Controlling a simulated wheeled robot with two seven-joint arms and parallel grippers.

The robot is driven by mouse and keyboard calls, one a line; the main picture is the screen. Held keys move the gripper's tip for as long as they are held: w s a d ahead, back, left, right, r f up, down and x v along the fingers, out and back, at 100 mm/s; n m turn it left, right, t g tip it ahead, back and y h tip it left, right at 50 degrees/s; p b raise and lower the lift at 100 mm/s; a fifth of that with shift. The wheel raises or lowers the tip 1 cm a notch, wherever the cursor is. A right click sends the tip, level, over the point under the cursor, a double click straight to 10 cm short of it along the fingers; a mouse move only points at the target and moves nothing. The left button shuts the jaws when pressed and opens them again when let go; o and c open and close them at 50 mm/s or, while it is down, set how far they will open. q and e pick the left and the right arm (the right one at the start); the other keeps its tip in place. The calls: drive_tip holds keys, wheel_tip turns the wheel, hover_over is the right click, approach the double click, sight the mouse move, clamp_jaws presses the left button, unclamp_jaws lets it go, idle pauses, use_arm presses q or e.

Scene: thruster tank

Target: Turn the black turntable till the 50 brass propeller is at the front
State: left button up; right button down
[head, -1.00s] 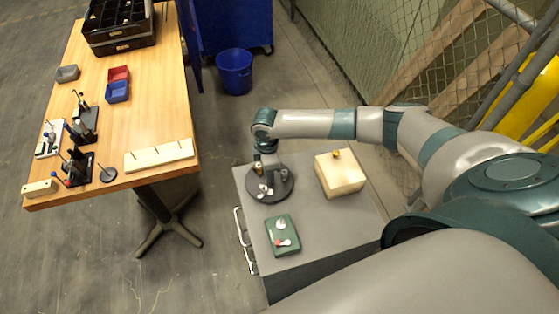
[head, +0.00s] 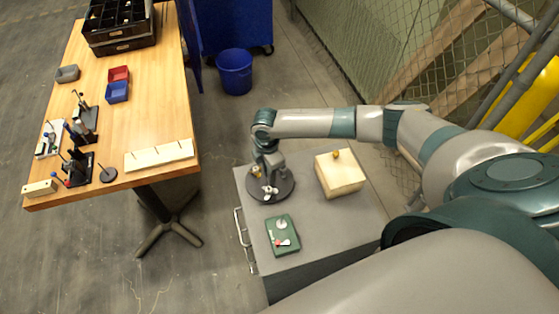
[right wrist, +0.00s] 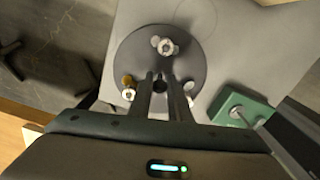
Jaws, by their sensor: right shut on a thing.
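The black turntable (head: 286,191) is a round disc on the grey cabinet top; it also fills the middle of the right wrist view (right wrist: 185,65). A brass-coloured propeller (right wrist: 127,80) stands at its left side in the right wrist view; no number is legible. Silvery propellers (right wrist: 166,47) stand at the top of the disc in that view, with others near its lower left and right. My right gripper (right wrist: 160,84) is shut on the dark knob at the turntable's middle, its fingers either side. My left gripper is not in view.
A green block (head: 282,236) with small parts lies in front of the turntable on the grey cabinet (head: 340,225). A cream box (head: 339,174) with a brass knob stands to the right. A wooden table (head: 140,90) with trays and stands is on the left.

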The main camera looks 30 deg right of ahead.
drive_tip(key=shift+n, duration=1.7)
drive_tip(key=c, duration=1.7)
unclamp_jaws()
wheel_tip(320, 180, up, 6)
drive_tip(key=p, duration=0.5)
drive_tip(key=shift+r+p, duration=0.55)
drive_tip(key=shift+r, duration=0.95)
